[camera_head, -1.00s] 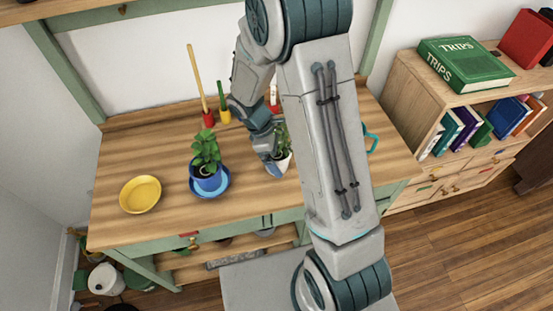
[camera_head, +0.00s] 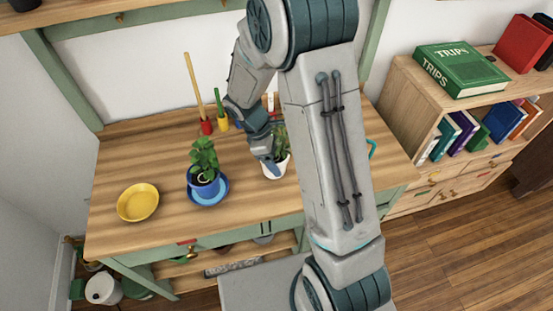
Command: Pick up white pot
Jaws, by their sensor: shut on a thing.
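The white pot (camera_head: 275,168) holds a leafy green plant and shows just left of my forearm, over the wooden tabletop (camera_head: 150,160). It looks upright. My gripper (camera_head: 270,160) is at the pot's left rim, shut on the white pot. The far finger and part of the plant are hidden by my gripper and arm. I cannot tell clearly whether the pot's base is clear of the table.
A blue pot (camera_head: 205,187) with a plant stands on a blue saucer (camera_head: 222,196) left of the white pot. A yellow dish (camera_head: 138,203) lies farther left. Several upright tools in small pots, including a red one (camera_head: 206,128), stand behind. A bookshelf (camera_head: 400,95) is at right.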

